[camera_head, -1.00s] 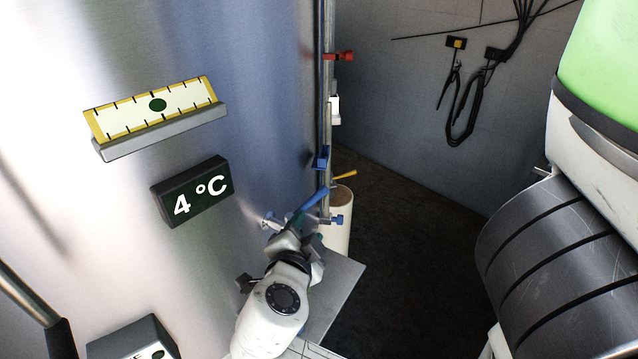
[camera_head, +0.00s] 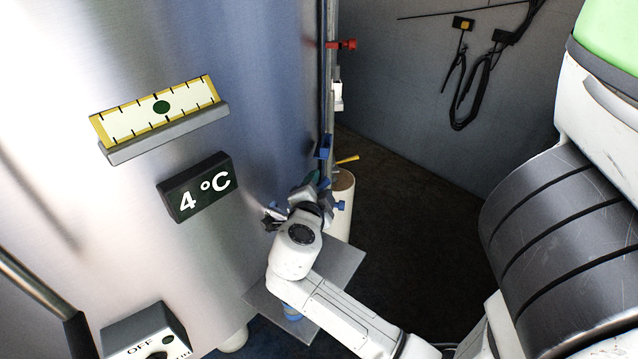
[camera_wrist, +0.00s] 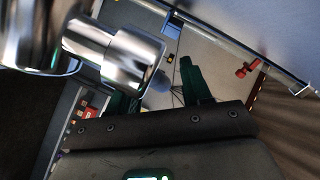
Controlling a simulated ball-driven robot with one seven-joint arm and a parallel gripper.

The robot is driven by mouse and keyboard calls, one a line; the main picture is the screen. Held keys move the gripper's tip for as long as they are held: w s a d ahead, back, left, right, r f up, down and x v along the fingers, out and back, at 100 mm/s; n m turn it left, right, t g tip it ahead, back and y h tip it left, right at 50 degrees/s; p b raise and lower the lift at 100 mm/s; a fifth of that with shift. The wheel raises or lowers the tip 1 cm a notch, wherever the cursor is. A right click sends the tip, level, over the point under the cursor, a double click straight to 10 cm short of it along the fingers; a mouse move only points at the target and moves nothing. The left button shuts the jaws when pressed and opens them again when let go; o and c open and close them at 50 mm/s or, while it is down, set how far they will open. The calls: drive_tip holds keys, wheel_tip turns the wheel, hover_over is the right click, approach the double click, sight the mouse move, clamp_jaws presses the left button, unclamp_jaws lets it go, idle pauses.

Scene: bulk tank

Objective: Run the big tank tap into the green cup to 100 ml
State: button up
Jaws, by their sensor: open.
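The big steel tank (camera_head: 265,110) fills the left and middle of the head view. My gripper (camera_head: 310,184) is at the tank's right side, above a grey shelf. It covers most of the tap there, and the tap's lever cannot be made out. In the wrist view, bright chrome pipework (camera_wrist: 110,50), probably the tap, stands close in front of my gripper (camera_wrist: 157,85). The dark green fingers are apart, with the chrome partly covering the left one. I see nothing held between them. I cannot make out the green cup in either view.
The grey shelf (camera_head: 343,266) juts out below my gripper; a small blue object (camera_head: 291,312) shows on it beside my arm. A pipe with a red valve (camera_head: 342,44) and a blue valve (camera_head: 323,147) runs up the right. A pale cylinder (camera_head: 343,190) stands behind. Dark floor (camera_head: 420,220) is clear.

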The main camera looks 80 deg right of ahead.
drive_tip(key=shift+c, duration=0.4)
clamp_jaws()
idle(0.4)
